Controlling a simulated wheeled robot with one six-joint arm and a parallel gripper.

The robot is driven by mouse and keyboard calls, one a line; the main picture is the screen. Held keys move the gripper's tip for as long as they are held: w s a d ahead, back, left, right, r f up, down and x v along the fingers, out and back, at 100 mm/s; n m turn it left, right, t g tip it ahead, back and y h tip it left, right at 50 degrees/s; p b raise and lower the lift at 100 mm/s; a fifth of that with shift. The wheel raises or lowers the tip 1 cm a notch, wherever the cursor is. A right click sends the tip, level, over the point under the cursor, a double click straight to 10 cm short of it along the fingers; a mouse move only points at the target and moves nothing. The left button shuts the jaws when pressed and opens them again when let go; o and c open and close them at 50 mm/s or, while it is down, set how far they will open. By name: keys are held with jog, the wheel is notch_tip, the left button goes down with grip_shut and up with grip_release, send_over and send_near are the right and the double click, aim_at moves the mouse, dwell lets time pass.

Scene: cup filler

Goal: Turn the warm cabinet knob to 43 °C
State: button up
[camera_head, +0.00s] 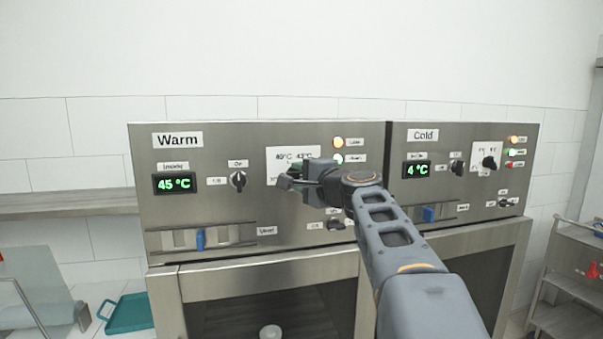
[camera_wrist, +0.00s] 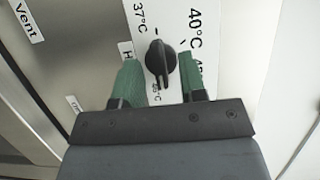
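The warm cabinet (camera_head: 225,255) stands at left centre in the head view, its display (camera_head: 174,183) reading 45 °C. Its temperature dial plate (camera_head: 292,153) is partly hidden by my gripper (camera_head: 290,181). In the wrist view, the black dial knob (camera_wrist: 158,60) sits between the two green fingers of my gripper (camera_wrist: 159,62). The fingers are open, with a visible gap on each side of the knob. The 37 °C and 40 °C marks show above; another mark to the right is partly covered by a finger. I cannot tell exactly which mark the knob points at.
A switch knob (camera_head: 238,181) and blue vent slider (camera_head: 200,239) are on the warm panel. Another knob (camera_head: 336,224) sits below my gripper. The cold cabinet (camera_head: 460,205) stands directly to the right, reading 4 °C. A teal tray (camera_head: 128,313) lies at lower left.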

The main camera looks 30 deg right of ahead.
jog(key=shift+w, duration=0.1)
grip_shut()
dwell(0.4)
jog(key=shift+n, duration=0.3)
jog(key=n+g, duration=0.1)
jog(key=n, duration=0.1)
jog(key=n+g+h, duration=0.1)
jog(key=n, duration=0.2)
jog(key=shift+a+r, duration=0.1)
jog(key=shift+r, duration=0.1)
jog(key=n+g+h, duration=0.1)
jog(key=n+h, duration=0.1)
jog(key=n, duration=0.1)
jog(key=shift+a, duration=0.1)
jog(key=shift+n, duration=0.4)
dwell(0.4)
